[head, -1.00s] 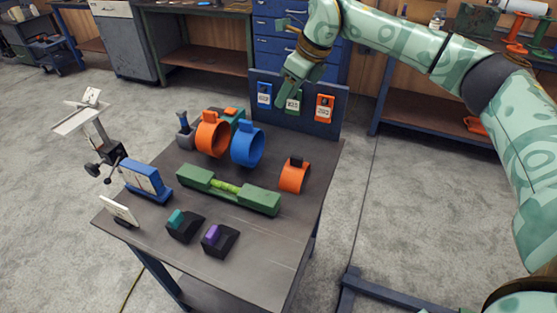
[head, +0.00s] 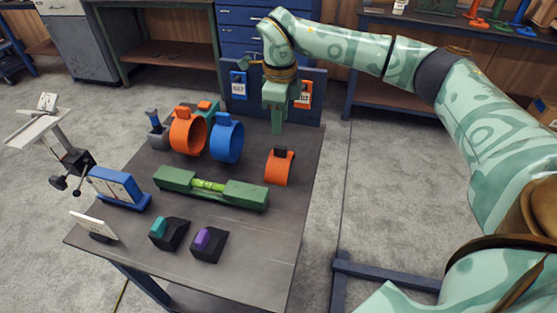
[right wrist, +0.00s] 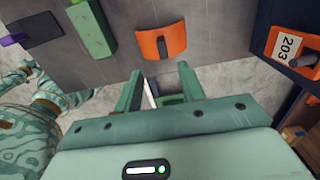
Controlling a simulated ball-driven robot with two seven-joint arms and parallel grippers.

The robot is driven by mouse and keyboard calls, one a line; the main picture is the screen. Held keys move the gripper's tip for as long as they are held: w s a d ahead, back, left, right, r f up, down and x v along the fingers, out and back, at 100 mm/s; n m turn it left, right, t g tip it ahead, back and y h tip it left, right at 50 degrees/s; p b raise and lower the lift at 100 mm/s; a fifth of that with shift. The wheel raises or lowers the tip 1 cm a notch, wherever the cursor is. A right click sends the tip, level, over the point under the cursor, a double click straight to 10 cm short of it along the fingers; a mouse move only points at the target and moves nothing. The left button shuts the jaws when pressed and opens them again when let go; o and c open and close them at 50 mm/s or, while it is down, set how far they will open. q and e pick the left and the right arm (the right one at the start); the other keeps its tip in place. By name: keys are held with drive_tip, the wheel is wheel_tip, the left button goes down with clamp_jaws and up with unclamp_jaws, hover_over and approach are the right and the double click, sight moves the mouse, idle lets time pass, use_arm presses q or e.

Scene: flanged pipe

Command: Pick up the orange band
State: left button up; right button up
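An orange band (head: 280,166) with a black block on top stands on the right side of the table. It also shows in the right wrist view (right wrist: 160,41), just beyond the fingertips. A larger orange ring (head: 188,132) with an orange tab stands farther left, beside a blue ring (head: 227,139). My right gripper (head: 277,128) is pointing down, behind and above the smaller band and apart from it. In the right wrist view its two fingers (right wrist: 159,80) are spread with nothing between them. My left gripper is not in view.
A green fixture (head: 210,189) with a lime middle lies in front of the bands. Teal-topped (head: 169,232) and purple-topped (head: 208,244) black blocks sit at the front. A blue panel with numbered tags (head: 303,94) rises behind the table. Bare tabletop lies right of the blocks.

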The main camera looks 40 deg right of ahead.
sight(281, 147)
wheel_tip(281, 147, down, 5)
drive_tip(key=shift+f+b, duration=0.1)
drive_tip(key=shift+b, duration=0.5)
drive_tip(key=f+b, duration=0.1)
drive_tip(key=f, duration=0.1)
drive_tip(key=f+b, duration=0.1)
drive_tip(key=f, duration=0.2)
drive_tip(key=shift+w+d+f+b, duration=0.15)
drive_tip(key=shift+d+b, duration=0.05)
drive_tip(key=shift+b, duration=0.1)
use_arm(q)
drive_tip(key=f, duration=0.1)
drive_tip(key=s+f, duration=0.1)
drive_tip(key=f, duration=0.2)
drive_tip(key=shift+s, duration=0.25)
use_arm(e)
clamp_jaws()
